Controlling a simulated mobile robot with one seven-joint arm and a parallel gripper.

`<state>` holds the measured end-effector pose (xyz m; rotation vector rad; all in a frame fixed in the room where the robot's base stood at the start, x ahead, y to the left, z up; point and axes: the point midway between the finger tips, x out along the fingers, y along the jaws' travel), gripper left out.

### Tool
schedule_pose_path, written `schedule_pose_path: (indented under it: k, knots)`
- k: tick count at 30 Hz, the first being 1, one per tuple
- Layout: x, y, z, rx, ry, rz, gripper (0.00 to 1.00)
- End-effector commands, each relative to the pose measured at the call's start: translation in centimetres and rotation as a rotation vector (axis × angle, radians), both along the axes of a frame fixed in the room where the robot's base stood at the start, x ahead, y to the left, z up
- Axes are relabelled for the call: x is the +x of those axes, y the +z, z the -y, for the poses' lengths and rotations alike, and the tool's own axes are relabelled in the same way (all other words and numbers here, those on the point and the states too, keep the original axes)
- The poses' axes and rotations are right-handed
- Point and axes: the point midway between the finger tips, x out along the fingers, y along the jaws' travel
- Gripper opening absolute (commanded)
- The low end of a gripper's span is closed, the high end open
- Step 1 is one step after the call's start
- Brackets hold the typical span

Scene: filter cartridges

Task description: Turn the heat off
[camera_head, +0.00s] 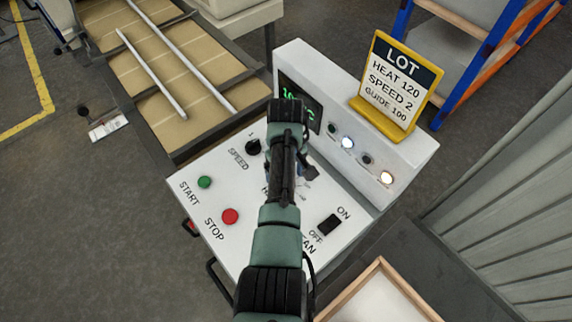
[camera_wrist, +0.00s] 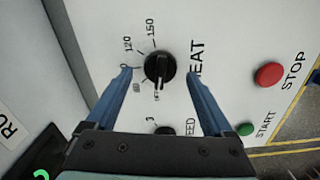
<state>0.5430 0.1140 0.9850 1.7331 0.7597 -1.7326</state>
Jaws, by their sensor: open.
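The HEAT knob (camera_wrist: 160,68) is a round black dial on the white panel, with marks for 120 and 150 beside it in the wrist view. A pale mark shows on its lower side, towards small lettering that I cannot read surely. My gripper (camera_wrist: 158,75) is open, with one blue finger on each side of the knob. A gap shows between each finger and the knob; I cannot tell the height above the panel. In the head view my arm covers most of the HEAT area of the control panel (camera_head: 265,225).
The panel also bears the SPEED knob (camera_head: 253,147), green START button (camera_head: 205,182), red STOP button (camera_head: 230,216) and black ON/OFF switch (camera_head: 329,225). The yellow-framed LOT card (camera_head: 397,82) stands behind, above lit lamps. The green display (camera_head: 313,112) is partly hidden. A wooden-rimmed tray (camera_head: 340,300) is in front.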

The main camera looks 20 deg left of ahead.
Motion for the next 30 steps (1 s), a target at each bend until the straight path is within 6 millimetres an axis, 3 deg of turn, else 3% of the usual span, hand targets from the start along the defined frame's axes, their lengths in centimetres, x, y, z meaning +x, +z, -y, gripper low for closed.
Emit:
schedule_pose_path:
  k: [5,18,30]
  knots:
    - [0.1,2.4,0.0,0.002,0.000,0.006,0.86]
    - [0.1,11.3,0.0,0.002,-0.001,0.004,0.86]
    - [0.0,12.7,0.0,0.001,0.000,0.001,0.86]
